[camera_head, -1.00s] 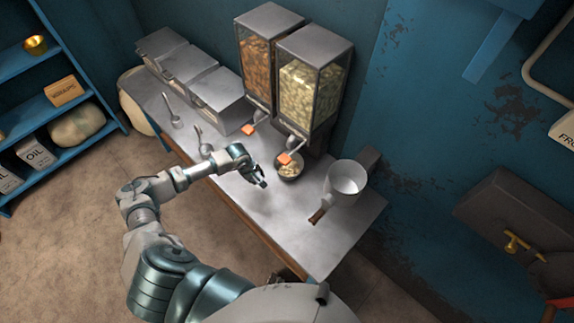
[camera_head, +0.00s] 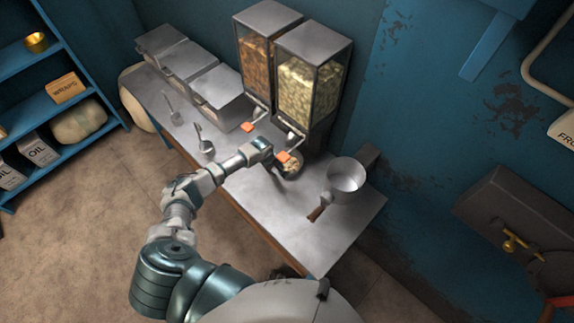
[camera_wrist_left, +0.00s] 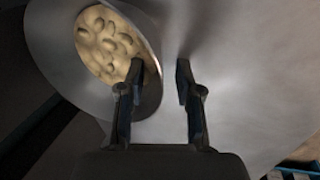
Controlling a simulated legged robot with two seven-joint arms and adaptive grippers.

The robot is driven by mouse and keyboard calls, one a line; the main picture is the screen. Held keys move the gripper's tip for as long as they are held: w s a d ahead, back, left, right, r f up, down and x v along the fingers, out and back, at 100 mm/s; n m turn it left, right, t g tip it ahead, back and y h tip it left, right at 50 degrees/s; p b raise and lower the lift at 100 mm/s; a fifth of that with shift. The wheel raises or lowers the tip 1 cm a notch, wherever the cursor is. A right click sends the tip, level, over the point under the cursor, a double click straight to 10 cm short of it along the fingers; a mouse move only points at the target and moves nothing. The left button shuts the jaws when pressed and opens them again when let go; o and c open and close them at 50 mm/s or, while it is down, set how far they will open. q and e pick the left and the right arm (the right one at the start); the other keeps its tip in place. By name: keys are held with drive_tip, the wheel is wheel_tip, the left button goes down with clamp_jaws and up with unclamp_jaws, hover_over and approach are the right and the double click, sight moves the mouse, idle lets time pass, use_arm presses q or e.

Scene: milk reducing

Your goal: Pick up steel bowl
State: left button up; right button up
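The steel bowl (camera_head: 293,172) stands on the metal counter under the right dispenser and holds pale, lumpy food. In the left wrist view the bowl (camera_wrist_left: 152,100) fills the upper left, with the food in its middle. My left gripper (camera_wrist_left: 158,85) is open. One finger overlaps the inside of the bowl and the other is outside, so the near rim shows between them. I cannot tell whether either finger touches the bowl. In the head view the left gripper (camera_head: 280,160) is at the bowl's left side, its fingertips partly hidden. My right gripper is not in view.
Ladles (camera_head: 206,146) and metal bins (camera_head: 217,97) are to the left. The counter front (camera_head: 262,206) is clear.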

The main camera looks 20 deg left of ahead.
use_arm(q)
drive_tip(key=shift+d, duration=0.2)
drive_tip(key=shift+c, duration=0.2)
drive_tip(key=shift+d+r, duration=0.15)
drive_tip(key=shift+d, duration=0.05)
clamp_jaws()
drive_tip(key=shift+a, duration=0.15)
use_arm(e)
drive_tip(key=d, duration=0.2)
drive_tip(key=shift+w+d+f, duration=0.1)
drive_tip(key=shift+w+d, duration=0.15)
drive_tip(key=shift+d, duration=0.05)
use_arm(q)
drive_tip(key=shift+a, duration=0.1)
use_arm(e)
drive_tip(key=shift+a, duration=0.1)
